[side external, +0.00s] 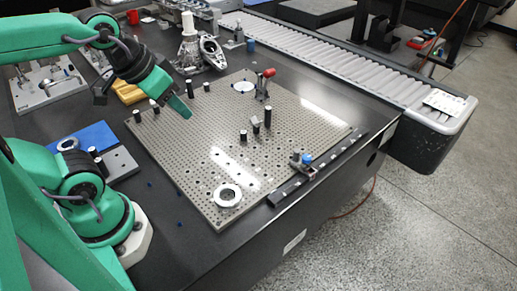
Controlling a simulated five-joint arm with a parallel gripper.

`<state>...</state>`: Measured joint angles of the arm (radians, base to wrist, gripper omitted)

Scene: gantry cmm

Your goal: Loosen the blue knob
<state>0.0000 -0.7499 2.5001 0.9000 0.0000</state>
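The blue knob (307,159) sits on a small metal fixture at the front right edge of the perforated plate, beside a dark rail (333,160). My gripper (181,107) is over the far left part of the plate, well to the left of and farther back than the knob. Its green end points down and to the right, apart from the knob. I see one green tip, so I cannot tell whether the fingers are open or shut. Nothing shows held in it.
The perforated plate (217,150) carries several black posts, a red-handled clamp (263,84) and a white ring (228,195). Cast metal parts (212,51) stand behind my gripper. A roller conveyor (330,60) runs along the back right. Space above the plate's middle is largely free.

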